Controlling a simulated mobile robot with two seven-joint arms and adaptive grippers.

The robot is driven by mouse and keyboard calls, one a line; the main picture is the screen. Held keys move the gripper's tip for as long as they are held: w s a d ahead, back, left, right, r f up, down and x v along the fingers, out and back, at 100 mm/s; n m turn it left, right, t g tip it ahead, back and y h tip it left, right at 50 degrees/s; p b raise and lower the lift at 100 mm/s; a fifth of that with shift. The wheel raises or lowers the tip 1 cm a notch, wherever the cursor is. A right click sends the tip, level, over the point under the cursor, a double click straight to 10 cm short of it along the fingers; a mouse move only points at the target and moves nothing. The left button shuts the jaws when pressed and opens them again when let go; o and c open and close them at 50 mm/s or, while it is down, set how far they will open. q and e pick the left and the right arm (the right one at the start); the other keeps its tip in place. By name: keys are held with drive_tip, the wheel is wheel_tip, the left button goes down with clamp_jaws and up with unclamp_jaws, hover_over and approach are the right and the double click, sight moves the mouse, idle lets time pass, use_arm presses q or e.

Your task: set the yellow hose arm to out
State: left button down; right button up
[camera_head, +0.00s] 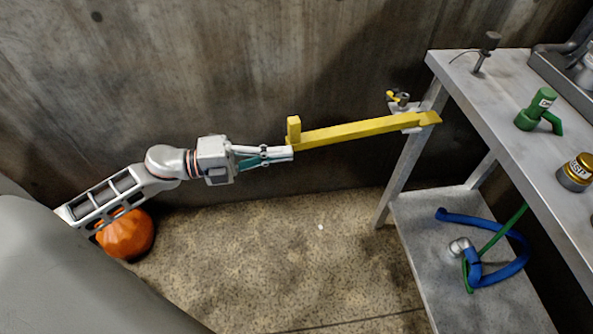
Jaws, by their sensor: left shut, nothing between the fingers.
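The yellow hose arm (365,130) is a long bar that sticks out to the left from a bracket at the left post of the metal bench. It has a short upright block at its free left end. My left gripper (290,153) comes in from the left and is shut, with nothing between its fingers. Its fingertips are at the free end of the bar, just below the upright block. I cannot tell whether they touch it. My right gripper is not in view.
The metal bench (490,95) holds a green fitting (540,110) and a gold-lidded can (576,172). Its lower shelf (415,225) carries a blue hose (500,225). An orange object (127,235) is on the floor beneath my left arm. A concrete wall stands behind; the middle floor is clear.

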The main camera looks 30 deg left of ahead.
use_arm(q)
drive_tip(key=shift+w+a, duration=0.9)
drive_tip(key=shift+a, duration=0.1)
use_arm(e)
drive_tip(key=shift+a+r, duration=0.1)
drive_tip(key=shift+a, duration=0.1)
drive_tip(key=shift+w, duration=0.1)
use_arm(q)
drive_tip(key=shift+s+d, duration=0.1)
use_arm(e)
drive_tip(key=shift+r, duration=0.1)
